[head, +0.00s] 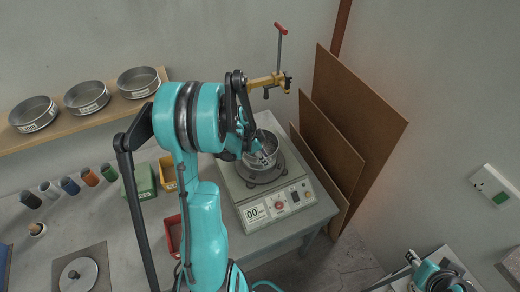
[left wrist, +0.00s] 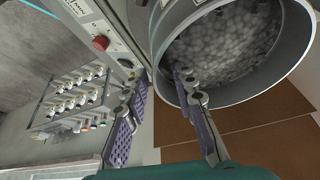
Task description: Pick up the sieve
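A round metal sieve (left wrist: 232,50) holding grey stones fills the upper right of the left wrist view. In the head view the sieve (head: 272,139) sits on the shaker machine (head: 236,190), partly hidden by my left arm. My left gripper (left wrist: 160,80) is open at the sieve's near wall. One finger overlaps the sieve's opening and the other is outside the wall; I cannot tell whether either touches it. In the head view the left gripper (head: 264,156) is over the sieve. My right arm shows at the bottom right; its gripper (head: 412,258) is small and unclear.
Several similar sieves (head: 87,96) stand on a wooden shelf (head: 60,131) at the left. A yellow clamp with a red-handled rod (head: 281,45) rises behind the machine. Brown boards (head: 350,115) lean at the right. A green box (head: 140,182) and red tray (head: 172,236) are on the bench.

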